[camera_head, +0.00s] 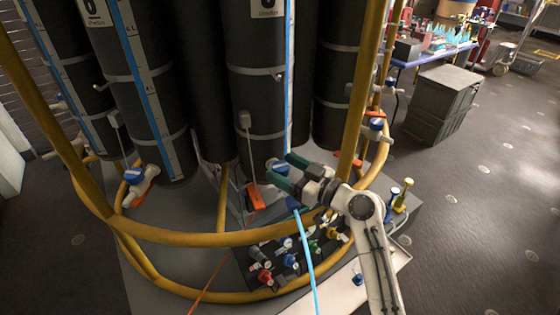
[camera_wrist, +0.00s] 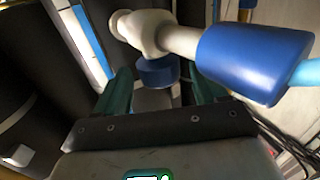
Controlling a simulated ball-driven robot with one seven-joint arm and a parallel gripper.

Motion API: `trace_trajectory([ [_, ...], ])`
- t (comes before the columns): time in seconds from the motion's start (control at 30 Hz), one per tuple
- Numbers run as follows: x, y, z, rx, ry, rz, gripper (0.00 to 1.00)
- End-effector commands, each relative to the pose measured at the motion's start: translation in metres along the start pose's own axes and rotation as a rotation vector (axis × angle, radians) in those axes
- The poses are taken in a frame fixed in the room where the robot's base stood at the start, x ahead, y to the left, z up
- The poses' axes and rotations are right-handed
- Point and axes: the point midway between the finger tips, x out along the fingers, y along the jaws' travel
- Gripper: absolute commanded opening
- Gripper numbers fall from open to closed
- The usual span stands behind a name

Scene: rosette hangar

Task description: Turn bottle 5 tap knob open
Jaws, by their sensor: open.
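My gripper (camera_head: 280,169) reaches over the yellow rail to a tap at the foot of a dark bottle (camera_head: 256,105). The bottle's number label is cut off at the top of the view. In the wrist view, the tap's round blue knob (camera_wrist: 157,72) sits between the open teal fingers, near their tips. I cannot tell whether either finger touches it. The white tap body (camera_wrist: 150,32) runs above the knob to a larger blue collar (camera_wrist: 255,62) with a light-blue hose. In the head view, the fingers partly cover this tap (camera_head: 277,164).
A yellow rail (camera_head: 190,237) rings the bottles. Other blue-knobbed taps (camera_head: 134,175) (camera_head: 376,124) stand left and right. Several small coloured valves (camera_head: 290,260) lie below the gripper. An orange tag (camera_head: 254,198) hangs nearby.

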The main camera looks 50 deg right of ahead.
Motion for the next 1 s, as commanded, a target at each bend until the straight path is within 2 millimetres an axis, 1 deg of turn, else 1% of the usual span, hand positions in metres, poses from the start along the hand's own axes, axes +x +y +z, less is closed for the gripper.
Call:
trace_trajectory([
  [0.03,0.006,0.000,-0.002,0.000,0.000,-0.001,0.71],
  [0.1,0.012,0.000,-0.001,0.001,0.000,-0.002,0.71],
  [0.2,0.017,0.000,-0.001,0.000,0.000,0.000,0.71],
  [0.5,0.018,0.000,0.000,0.000,0.000,0.000,0.71],
  [1.0,0.018,0.000,0.000,0.000,0.000,0.000,0.24],
])
